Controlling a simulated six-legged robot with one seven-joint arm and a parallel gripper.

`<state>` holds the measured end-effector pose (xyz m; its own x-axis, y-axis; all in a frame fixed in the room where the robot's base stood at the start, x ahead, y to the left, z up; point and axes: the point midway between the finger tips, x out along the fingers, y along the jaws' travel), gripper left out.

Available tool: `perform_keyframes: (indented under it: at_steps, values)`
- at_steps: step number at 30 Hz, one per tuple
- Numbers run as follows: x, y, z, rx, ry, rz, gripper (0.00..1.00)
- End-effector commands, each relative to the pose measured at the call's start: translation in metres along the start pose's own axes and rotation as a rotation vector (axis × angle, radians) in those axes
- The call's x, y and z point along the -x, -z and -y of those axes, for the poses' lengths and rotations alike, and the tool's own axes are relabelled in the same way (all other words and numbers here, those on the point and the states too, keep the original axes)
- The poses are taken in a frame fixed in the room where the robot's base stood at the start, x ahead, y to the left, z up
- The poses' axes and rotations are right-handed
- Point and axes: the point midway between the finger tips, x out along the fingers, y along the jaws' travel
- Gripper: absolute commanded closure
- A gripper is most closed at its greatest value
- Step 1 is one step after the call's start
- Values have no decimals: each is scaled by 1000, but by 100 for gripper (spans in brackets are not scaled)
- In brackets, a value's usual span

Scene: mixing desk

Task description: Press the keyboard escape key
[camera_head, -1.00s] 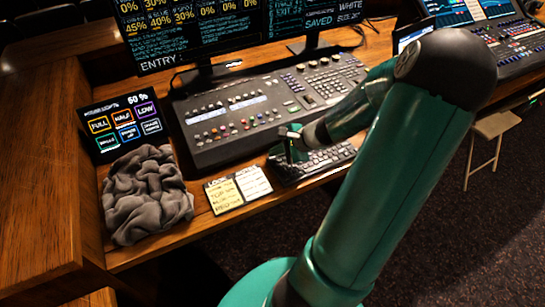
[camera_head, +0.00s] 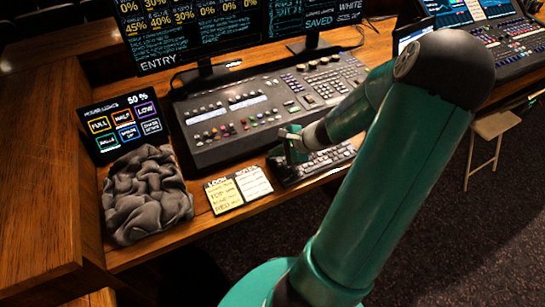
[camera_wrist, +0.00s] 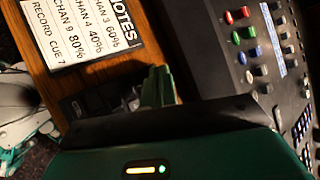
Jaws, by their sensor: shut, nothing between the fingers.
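The black keyboard (camera_head: 325,162) lies at the desk's front edge, below the mixing console in the head view. My gripper (camera_head: 293,155) is over its left end, with its green fingers shut and empty. In the wrist view the fingertips (camera_wrist: 158,78) point at the corner of the keyboard (camera_wrist: 95,103), where a few dark keys show beside them. The escape key cannot be picked out; the gripper hides that end of the keyboard in the head view. I cannot tell whether the fingertips touch a key.
The mixing console (camera_head: 225,112) stands just behind the keyboard. Yellow and white note cards (camera_head: 238,189) lie to its left, then a crumpled grey cloth (camera_head: 146,195) and a lighting touch panel (camera_head: 122,124). Monitors (camera_head: 200,30) stand at the back. A stool (camera_head: 492,128) is on the right.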

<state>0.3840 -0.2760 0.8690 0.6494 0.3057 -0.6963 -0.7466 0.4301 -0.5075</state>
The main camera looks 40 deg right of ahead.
Motion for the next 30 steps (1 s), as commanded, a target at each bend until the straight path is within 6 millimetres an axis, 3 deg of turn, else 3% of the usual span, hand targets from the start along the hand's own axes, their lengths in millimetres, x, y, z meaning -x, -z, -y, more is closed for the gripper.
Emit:
perform_keyframes:
  at_steps: [20, 30]
  values:
    - [11, -8, 8, 0, 0, -1, 100]
    - [29, -21, 21, 4, 0, -2, 100]
